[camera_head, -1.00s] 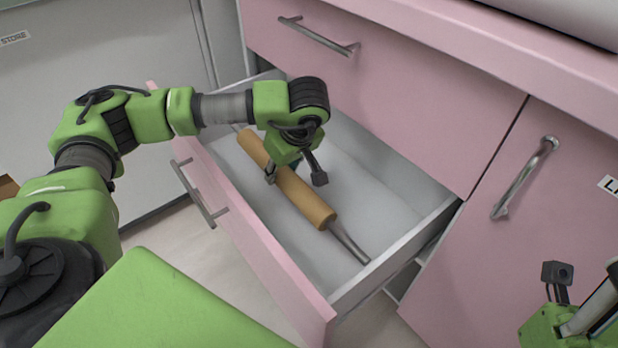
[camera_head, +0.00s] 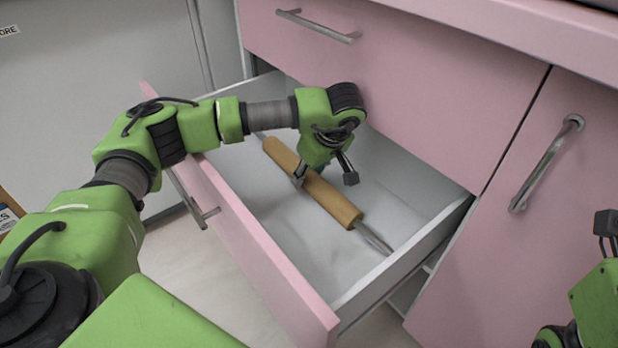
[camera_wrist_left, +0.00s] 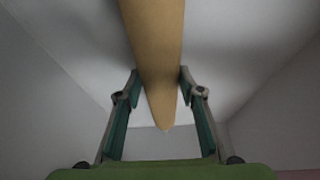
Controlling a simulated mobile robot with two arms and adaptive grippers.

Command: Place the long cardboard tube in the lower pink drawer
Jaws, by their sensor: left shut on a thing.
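The long cardboard tube (camera_head: 330,200) is tan and lies slanted within the opening of the pulled-out lower pink drawer (camera_head: 262,262). A thin grey, metallic-looking piece shows past its near end. My left gripper (camera_head: 325,180) comes down over the tube's middle and is shut on it. In the left wrist view the tube (camera_wrist_left: 155,45) runs between the two teal-padded fingers (camera_wrist_left: 160,105). Whether the tube touches the drawer floor, I cannot tell. My right gripper (camera_head: 606,228) shows only partly at the right edge, and its jaws are unclear.
The drawer's white floor (camera_head: 290,235) is otherwise bare. A closed upper pink drawer (camera_head: 400,80) with a bar handle sits above it. A closed pink door (camera_head: 530,240) stands to the right. The drawer's raised front and side walls surround the tube.

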